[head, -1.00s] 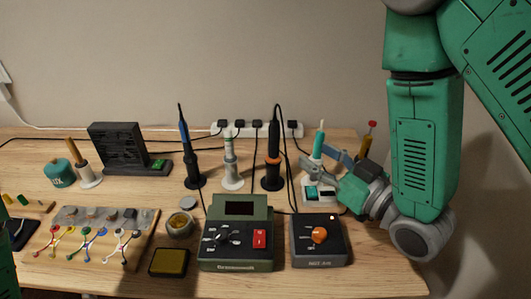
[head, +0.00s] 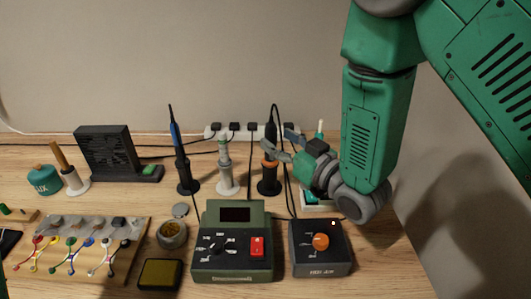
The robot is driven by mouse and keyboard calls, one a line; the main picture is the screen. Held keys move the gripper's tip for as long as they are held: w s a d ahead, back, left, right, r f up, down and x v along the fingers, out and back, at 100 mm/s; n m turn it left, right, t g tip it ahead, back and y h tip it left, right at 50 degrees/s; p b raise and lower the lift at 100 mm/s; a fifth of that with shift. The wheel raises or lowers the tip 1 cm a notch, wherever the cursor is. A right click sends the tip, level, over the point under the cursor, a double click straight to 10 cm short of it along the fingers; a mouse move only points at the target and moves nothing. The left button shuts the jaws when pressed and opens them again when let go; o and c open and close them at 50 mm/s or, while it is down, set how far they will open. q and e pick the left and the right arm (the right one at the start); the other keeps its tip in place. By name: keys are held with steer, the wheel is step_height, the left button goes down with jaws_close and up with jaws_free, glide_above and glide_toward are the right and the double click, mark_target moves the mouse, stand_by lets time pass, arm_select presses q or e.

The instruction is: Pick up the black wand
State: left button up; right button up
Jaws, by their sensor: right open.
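The black wand (head: 270,131), with an orange ring low on it, stands upright in a round black base (head: 269,187) toward the back of the table. A cable rises from its top. My right gripper (head: 277,140) is open at the wand's right side, its grey fingers reaching left toward the shaft. One finger overlaps the wand's lower part in the picture; I cannot tell whether it touches. My left gripper is not in view.
A blue-and-black wand (head: 180,150) and a pale wand (head: 225,160) stand to the left. A green station (head: 233,250) and a dark box with an orange knob (head: 320,247) lie in front. A white power strip (head: 212,131) runs behind.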

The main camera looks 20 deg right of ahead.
mark_target(272, 135)
steer(key=w, duration=0.3)
steer(key=shift+w+f, duration=0.2)
steer(key=shift+a+r, duration=0.1)
steer(key=shift+a, duration=0.65)
steer(key=c, duration=0.5)
steer(key=shift+a, duration=0.1)
jaws_close()
steer(key=shift+d, duration=0.55)
